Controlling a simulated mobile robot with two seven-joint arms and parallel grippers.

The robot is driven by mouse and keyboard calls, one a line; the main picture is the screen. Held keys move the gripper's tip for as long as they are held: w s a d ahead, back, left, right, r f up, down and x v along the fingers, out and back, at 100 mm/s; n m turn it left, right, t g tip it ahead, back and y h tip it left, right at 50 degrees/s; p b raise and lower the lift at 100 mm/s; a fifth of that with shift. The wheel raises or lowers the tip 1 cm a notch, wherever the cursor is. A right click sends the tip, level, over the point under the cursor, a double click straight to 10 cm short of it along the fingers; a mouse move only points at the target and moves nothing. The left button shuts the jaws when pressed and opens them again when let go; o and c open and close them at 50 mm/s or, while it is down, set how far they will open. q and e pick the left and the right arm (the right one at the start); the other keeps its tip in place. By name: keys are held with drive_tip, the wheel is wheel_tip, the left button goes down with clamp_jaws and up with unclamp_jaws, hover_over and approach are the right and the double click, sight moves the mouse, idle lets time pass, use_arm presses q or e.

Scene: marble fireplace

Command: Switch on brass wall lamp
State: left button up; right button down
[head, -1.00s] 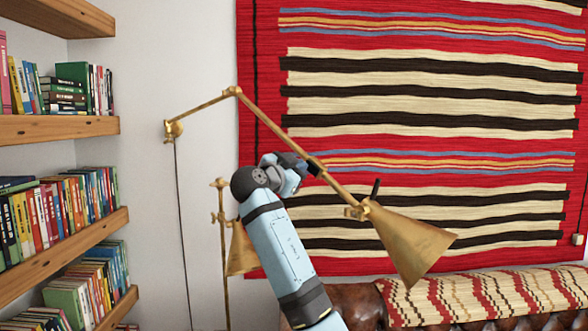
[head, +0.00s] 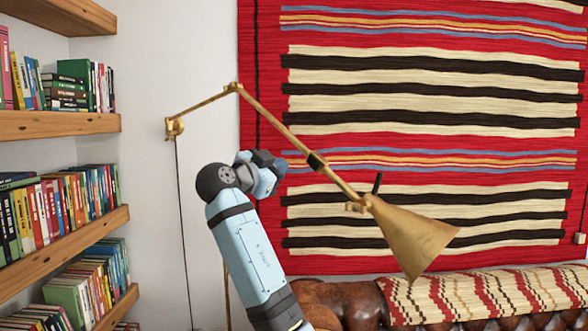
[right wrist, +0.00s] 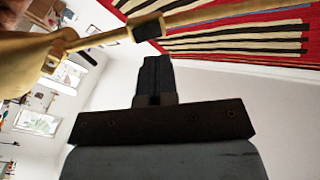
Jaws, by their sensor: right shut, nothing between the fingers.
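The brass wall lamp (head: 410,236) hangs from a jointed brass arm fixed to the white wall at the left. Its cone shade points down to the right, and a short black piece stands by the shade's neck. A black sleeve (head: 315,161) sits on the brass arm; it also shows in the right wrist view (right wrist: 148,27). My right gripper (head: 272,160) is left of the sleeve and looks apart from it. In the right wrist view its dark fingers (right wrist: 157,60) are shut and empty, pointing toward the sleeve. I see no clear glow from the shade. My left gripper is out of view.
A second brass lamp's pole (head: 226,285) stands mostly hidden behind my right arm. Wooden shelves with books (head: 60,210) line the left. A striped red hanging (head: 420,120) covers the wall, above a brown leather sofa (head: 340,300) with a woven throw.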

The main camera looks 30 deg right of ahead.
drive_tip(key=v, duration=0.6)
drive_tip(key=shift+b, duration=0.35)
